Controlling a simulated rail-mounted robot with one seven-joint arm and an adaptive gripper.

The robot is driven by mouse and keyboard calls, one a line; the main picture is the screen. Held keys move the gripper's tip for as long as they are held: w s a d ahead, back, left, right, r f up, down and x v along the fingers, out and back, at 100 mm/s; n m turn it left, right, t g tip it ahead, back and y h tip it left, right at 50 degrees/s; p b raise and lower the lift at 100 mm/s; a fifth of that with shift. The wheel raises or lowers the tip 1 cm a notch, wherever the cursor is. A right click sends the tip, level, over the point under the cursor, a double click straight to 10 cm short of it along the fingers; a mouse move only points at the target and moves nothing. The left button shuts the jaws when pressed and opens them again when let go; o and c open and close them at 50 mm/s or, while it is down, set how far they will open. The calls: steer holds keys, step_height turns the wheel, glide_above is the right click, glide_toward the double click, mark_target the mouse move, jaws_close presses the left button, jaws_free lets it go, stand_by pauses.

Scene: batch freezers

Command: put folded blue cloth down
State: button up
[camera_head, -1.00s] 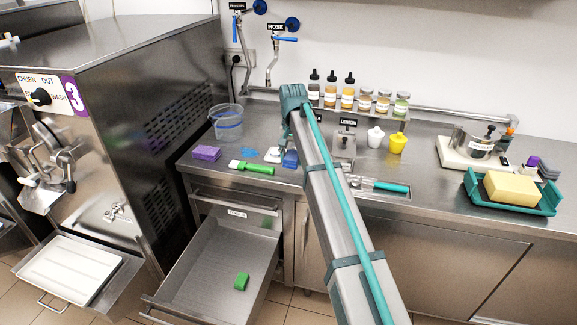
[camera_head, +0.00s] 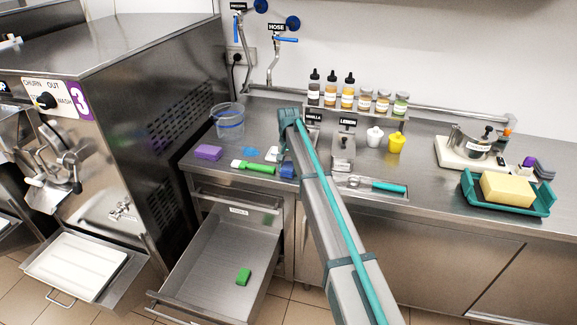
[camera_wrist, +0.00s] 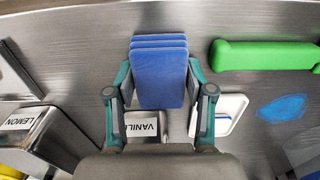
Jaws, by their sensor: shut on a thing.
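The folded blue cloth (camera_wrist: 159,72) sits between the two fingers of my gripper (camera_wrist: 160,95) in the wrist view, its stacked layers facing out. My gripper is shut on it. In the head view the blue cloth (camera_head: 287,171) shows low at the end of my arm, at or just above the steel counter (camera_head: 225,182). I cannot tell whether it touches the counter. My arm hides part of my gripper (camera_head: 283,160) there.
A green-handled tool (camera_head: 254,167), a purple sponge (camera_head: 208,152) and a flat blue patch (camera_head: 251,151) lie left of the cloth. Vanilla and lemon containers (camera_head: 342,150) stand behind and right. An open drawer (camera_head: 215,270) below holds a green block (camera_head: 243,276).

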mark_target(289, 166)
steer(key=shift+f, duration=0.15)
steer(key=o, duration=0.9)
steer(key=shift+o, duration=0.2)
step_height(289, 166, up, 12)
steer(key=b, duration=0.3)
